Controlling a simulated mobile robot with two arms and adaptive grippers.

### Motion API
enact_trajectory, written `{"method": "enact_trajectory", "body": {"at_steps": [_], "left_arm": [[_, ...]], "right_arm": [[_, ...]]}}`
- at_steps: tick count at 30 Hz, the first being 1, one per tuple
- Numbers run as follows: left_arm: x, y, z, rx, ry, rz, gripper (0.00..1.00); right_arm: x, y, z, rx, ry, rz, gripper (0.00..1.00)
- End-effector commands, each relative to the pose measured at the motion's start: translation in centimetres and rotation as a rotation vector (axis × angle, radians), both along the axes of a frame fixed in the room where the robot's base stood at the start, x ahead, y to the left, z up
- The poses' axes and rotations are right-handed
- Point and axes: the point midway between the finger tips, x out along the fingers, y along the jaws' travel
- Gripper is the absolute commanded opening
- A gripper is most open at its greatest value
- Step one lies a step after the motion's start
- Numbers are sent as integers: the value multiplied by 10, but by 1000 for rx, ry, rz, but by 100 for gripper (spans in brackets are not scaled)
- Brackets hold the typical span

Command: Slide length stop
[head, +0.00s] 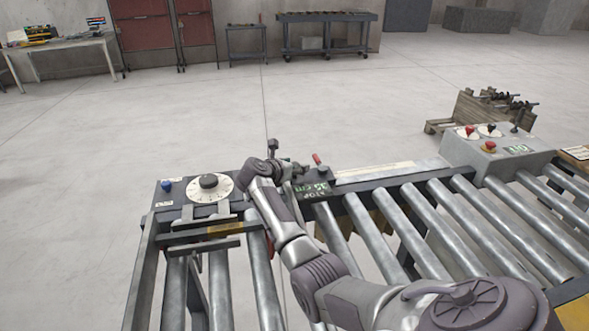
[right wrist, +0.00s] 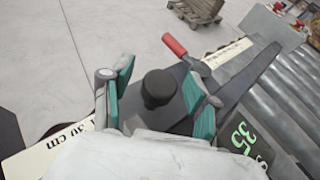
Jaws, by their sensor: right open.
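The length stop (head: 319,188) is a dark block on the conveyor's far rail, with green lettering that reads as 35 cm. Its red-handled lever (head: 316,159) sticks up. In the right wrist view the stop's dark body (right wrist: 230,98) shows with the red lever handle (right wrist: 174,45) and a black knob (right wrist: 158,88). My right gripper (head: 287,170) is at the stop's left side. In the right wrist view its teal-padded fingers (right wrist: 160,92) are open, one on each side of the black knob; contact cannot be told. My left gripper is not in view.
A pale scale strip (head: 375,172) runs along the rail; its 30 cm mark (right wrist: 62,136) shows at the wrist view's left. Metal rollers (head: 412,232) fill the conveyor. A dial box (head: 208,188) stands left, a grey control box (head: 495,150) right.

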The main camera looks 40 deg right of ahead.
Motion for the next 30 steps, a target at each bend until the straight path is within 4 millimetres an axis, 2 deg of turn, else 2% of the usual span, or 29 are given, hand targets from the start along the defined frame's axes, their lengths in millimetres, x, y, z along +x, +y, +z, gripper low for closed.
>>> {"method": "enact_trajectory", "body": {"at_steps": [6,15,17,26,30], "left_arm": [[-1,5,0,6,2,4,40],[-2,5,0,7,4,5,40],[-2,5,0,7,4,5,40],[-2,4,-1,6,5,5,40],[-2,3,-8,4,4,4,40]], "right_arm": [[0,0,1,0,0,0,58],[0,0,0,-1,0,0,8],[0,0,0,-1,0,0,0],[-1,-1,0,0,0,0,0],[-5,-12,-2,0,-2,-3,0]]}}
